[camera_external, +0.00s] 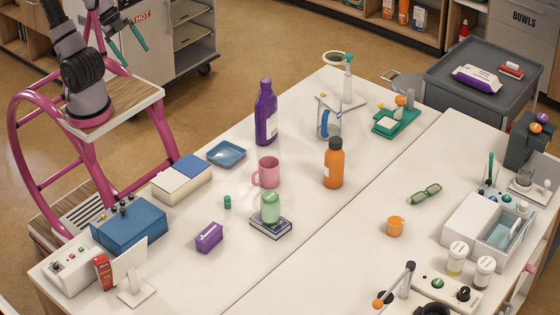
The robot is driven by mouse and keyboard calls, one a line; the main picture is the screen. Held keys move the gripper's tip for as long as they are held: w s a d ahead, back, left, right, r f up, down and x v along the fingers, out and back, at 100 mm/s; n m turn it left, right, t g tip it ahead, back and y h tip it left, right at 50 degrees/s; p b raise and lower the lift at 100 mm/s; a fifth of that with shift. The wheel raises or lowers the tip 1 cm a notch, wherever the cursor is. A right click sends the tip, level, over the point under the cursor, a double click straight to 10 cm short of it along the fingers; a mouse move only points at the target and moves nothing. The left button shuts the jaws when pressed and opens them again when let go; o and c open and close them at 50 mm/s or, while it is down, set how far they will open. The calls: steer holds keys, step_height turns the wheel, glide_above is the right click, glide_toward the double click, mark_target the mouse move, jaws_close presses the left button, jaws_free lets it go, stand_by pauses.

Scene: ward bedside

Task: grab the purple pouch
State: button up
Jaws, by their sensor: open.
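Two purple items could be the pouch. A soft-looking white and purple packet (477,79) lies flat on top of the grey cart at the upper right. A small purple block-like item with a pale label (209,237) lies on the near left part of the white table; I cannot tell whether it is soft. My gripper (125,35) is at the upper left, with teal fingers apart and nothing visible between them. It is beyond the table's far left edge, far from both purple items.
A tall purple bottle (265,113), pink mug (267,172), blue tray (226,153) and orange bottle (334,164) stand on the table. A green jar (270,208) sits on a dark book (271,225). A red and white item (511,70) lies beside the packet on the grey cart (440,78).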

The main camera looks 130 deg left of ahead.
steer(key=w+d+f+n+g+h, duration=0.25)
steer(key=w+f+n, duration=0.35)
steer(key=w, duration=0.6)
steer(key=w+d+f+n+g+h, duration=0.1)
steer(key=w+f+n+g+h, duration=0.25)
steer(key=w+f, duration=0.6)
steer(key=w+a+f+n+h, duration=0.1)
steer(key=w+f+n+h, duration=0.2)
steer(key=f, duration=0.5)
steer(key=w+a+f+n+h, duration=0.1)
steer(key=w+f+n+h, duration=0.2)
steer(key=w+f+n, duration=0.2)
steer(key=w+f+n+h, duration=0.3)
steer(key=w+f+n, duration=0.2)
steer(key=f, duration=0.8)
steer(key=shift+w+a+f+t, duration=0.1)
steer(key=shift+w+a+t, duration=0.1)
steer(key=shift+w, duration=0.5)
steer(key=shift+w+a+f+t, duration=0.1)
steer(key=shift+w+a+t, duration=0.1)
steer(key=shift+w, duration=0.45)
steer(key=shift+d+f, duration=0.1)
steer(key=shift+f, duration=0.05)
glide_toward(200, 248)
steer(key=shift+w+d+f, duration=0.15)
steer(key=shift+d, duration=0.3)
steer(key=x, duration=0.5)
steer(key=shift+d+f, duration=0.1)
steer(key=shift+f, duration=0.15)
jaws_close()
